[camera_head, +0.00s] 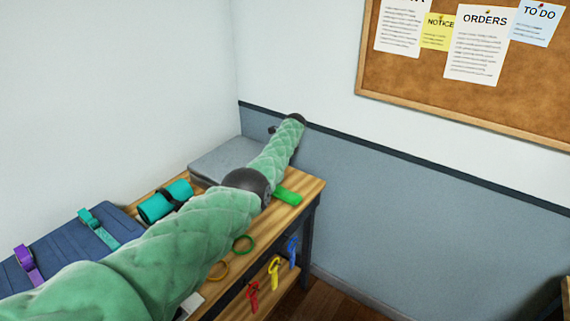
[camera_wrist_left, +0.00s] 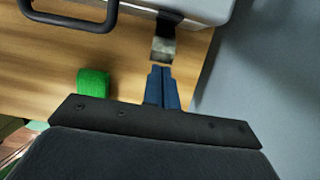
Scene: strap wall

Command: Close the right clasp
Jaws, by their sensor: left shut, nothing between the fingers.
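A grey case (camera_head: 222,158) sits at the far end of the wooden bench, partly hidden by my left arm. In the left wrist view the case (camera_wrist_left: 205,8) shows its near edge, with a black handle (camera_wrist_left: 70,24) at the left. A clasp (camera_wrist_left: 163,46), dark above and metallic below, sticks out from this edge; I cannot tell whether it is latched. My left gripper (camera_wrist_left: 160,70) is shut and empty, its blue fingertips just short of the clasp's metal end. I cannot tell if they touch. My right gripper is not in view.
A green roll (camera_wrist_left: 93,82) lies on the bench (camera_wrist_left: 60,62), left of my fingers. Coloured clips (camera_head: 274,271) hang at the bench's front. A wall (camera_wrist_left: 270,80) stands close on the right.

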